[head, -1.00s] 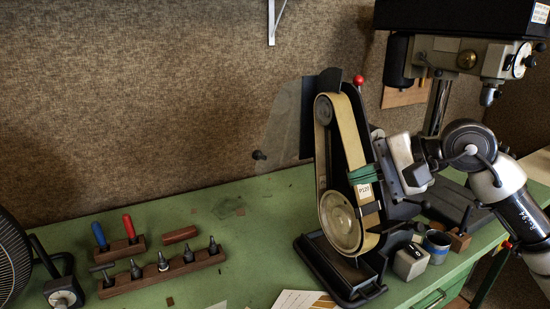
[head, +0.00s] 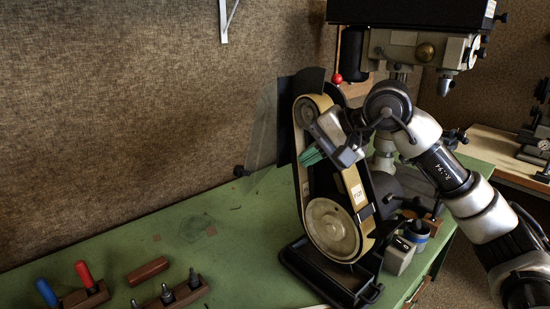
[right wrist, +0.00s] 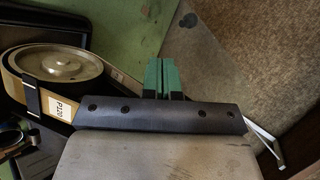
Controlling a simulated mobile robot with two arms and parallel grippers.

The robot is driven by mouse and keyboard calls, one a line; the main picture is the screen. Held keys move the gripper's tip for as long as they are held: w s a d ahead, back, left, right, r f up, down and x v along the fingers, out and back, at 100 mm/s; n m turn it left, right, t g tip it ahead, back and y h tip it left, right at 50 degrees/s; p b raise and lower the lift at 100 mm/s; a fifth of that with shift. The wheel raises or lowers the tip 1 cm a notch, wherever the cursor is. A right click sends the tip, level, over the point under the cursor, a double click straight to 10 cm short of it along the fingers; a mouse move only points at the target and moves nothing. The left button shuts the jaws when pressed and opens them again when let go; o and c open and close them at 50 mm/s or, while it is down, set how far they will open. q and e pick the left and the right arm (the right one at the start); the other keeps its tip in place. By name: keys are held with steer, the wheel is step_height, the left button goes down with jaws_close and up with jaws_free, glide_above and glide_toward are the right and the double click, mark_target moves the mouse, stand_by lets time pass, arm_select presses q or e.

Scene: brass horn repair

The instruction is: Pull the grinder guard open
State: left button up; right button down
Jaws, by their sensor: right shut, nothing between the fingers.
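The belt grinder (head: 333,229) stands on the green bench, with a tan belt marked P120. Its guard is a clear panel (head: 263,135) on the left side, with a dark knob (head: 239,171) at its lower left edge. The panel also shows in the right wrist view (right wrist: 205,62), with the knob (right wrist: 188,20) near the top. My right gripper (head: 308,158) is in front of the upper belt, its green fingers pointing left towards the guard. In the right wrist view its fingers (right wrist: 160,68) are together and empty, apart from the knob. My left gripper is out of view.
A drill press (head: 425,50) stands behind at the right. A grey block (head: 399,256) and a blue-banded cup (head: 416,234) sit right of the grinder. Blue- and red-handled tools (head: 85,275) are at the front left. The bench left of the guard is mostly clear.

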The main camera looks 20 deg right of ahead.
mark_target(252, 180)
steer(key=p+x, duration=0.1)
steer(key=x, duration=0.2)
steer(key=p+x, duration=0.2)
steer(key=x, duration=0.1)
steer(key=a+r+p+x, duration=0.1)
steer(key=x, duration=0.3)
steer(key=shift+w+r, duration=0.1)
steer(key=shift+w, duration=0.35)
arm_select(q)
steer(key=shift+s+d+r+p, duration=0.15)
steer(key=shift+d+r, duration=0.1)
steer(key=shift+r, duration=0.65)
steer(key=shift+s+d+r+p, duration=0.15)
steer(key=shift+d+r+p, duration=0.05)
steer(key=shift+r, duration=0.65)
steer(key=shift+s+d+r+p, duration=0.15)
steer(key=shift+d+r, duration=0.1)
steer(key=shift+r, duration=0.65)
arm_select(e)
steer(key=shift+w+a, duration=0.5)
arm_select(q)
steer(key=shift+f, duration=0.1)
arm_select(e)
steer(key=shift+f, duration=0.2)
